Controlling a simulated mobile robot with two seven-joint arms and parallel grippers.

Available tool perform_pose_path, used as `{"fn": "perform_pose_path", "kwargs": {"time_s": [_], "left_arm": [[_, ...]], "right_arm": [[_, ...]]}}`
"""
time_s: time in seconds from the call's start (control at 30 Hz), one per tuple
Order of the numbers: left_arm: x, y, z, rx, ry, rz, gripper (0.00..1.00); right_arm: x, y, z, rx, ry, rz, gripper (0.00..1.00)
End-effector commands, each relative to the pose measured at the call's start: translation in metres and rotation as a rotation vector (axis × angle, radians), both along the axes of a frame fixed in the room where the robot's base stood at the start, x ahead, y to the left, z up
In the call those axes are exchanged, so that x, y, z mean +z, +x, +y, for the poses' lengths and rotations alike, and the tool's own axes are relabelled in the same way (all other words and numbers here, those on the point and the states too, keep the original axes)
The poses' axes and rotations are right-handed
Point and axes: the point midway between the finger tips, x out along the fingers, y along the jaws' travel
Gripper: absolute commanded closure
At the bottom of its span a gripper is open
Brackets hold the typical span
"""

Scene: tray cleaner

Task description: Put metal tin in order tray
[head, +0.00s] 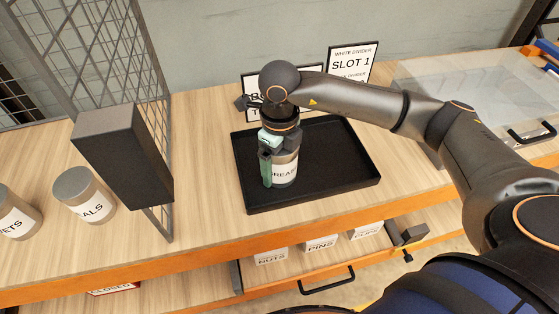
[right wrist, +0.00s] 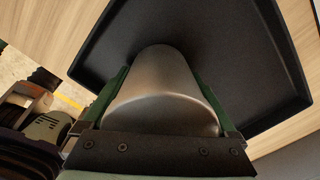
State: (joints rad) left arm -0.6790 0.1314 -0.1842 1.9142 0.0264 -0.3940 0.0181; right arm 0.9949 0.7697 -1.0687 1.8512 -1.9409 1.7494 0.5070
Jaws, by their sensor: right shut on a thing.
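A metal tin (head: 285,172) with a white label, partly reading "GREAS", is over the left part of the black order tray (head: 352,185) in the head view. My right gripper (head: 274,168) is shut on it from above, and the tin is upright. In the right wrist view the grey tin (right wrist: 160,95) sits between the green fingers of the gripper (right wrist: 165,110), with the black tray (right wrist: 235,60) beyond it. I cannot tell whether the tin's base touches the tray floor. My left gripper is not in view.
Two labelled tins, one (head: 83,195) reading "ALS" and one (head: 15,213) "ETS", stand at left beside a dark box (head: 125,155) and wire mesh. Signs (head: 352,62) stand behind the tray. An open drawer (head: 325,258) with labelled bins is below. The tray's right side is empty.

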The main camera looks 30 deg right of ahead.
Motion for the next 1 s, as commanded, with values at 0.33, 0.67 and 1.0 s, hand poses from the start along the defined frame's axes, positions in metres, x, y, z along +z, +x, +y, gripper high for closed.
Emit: {"fn": "perform_pose_path", "kwargs": {"time_s": [0.33, 0.67, 1.0], "left_arm": [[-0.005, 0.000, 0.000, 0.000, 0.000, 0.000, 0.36], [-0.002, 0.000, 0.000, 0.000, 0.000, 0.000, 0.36], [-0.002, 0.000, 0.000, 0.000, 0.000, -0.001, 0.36]], "right_arm": [[-0.004, 0.001, 0.001, 0.001, 0.001, -0.003, 0.90], [-0.002, 0.000, 0.000, 0.000, 0.000, -0.001, 0.00], [0.049, 0.002, 0.001, 0.001, 0.002, -0.008, 0.00]]}}
